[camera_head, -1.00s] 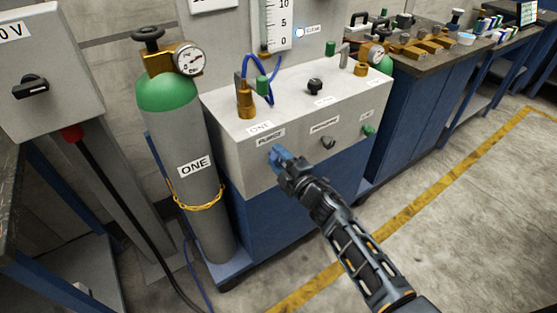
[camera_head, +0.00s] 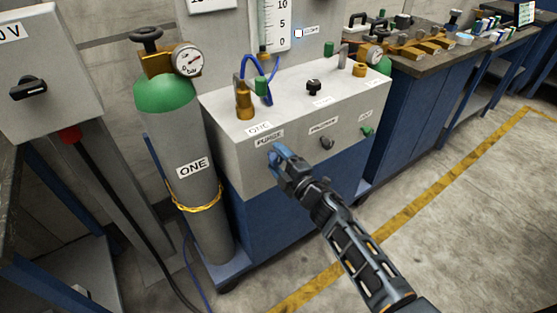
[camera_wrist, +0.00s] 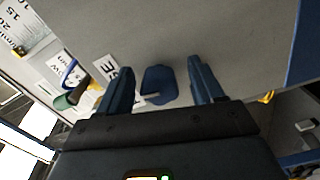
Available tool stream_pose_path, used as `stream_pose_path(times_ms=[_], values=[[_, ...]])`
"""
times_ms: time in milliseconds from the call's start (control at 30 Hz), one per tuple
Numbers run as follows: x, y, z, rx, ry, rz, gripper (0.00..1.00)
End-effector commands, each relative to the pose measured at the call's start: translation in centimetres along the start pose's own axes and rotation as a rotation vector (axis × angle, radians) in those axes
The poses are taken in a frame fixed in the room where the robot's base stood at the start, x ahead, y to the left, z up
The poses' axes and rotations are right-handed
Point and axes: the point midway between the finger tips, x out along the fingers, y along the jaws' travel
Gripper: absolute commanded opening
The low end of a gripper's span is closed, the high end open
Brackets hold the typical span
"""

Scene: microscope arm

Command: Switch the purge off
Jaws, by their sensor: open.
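The purge knob (camera_wrist: 158,86) is a blue knob on the front face of the grey box (camera_head: 235,160), below the PURGE label (camera_head: 269,138). In the wrist view it sits between the two blue fingers of my gripper (camera_wrist: 160,88), with a gap on each side. A pale pointer mark shows at its lower left edge. In the head view my gripper (camera_head: 277,158) is at the box front, under the label, and hides most of the knob. The fingers are open and appear not to touch the knob.
A green-topped gas cylinder (camera_head: 185,140) marked ONE stands left of the box, with a gauge on top. A dark knob (camera_head: 327,143) and a green knob (camera_head: 367,132) are further right on the box front. The floor (camera_head: 440,220) at right is clear.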

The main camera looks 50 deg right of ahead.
Motion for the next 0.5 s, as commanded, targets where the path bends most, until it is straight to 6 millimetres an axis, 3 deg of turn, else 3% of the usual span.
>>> stream_pose_path(times_ms=[267,500], values=[[-0.6,0.1,-0.1,0.000,0.003,0.002,0.67],[-4.2,-0.2,0.0,-0.001,0.002,-0.001,0.67]])
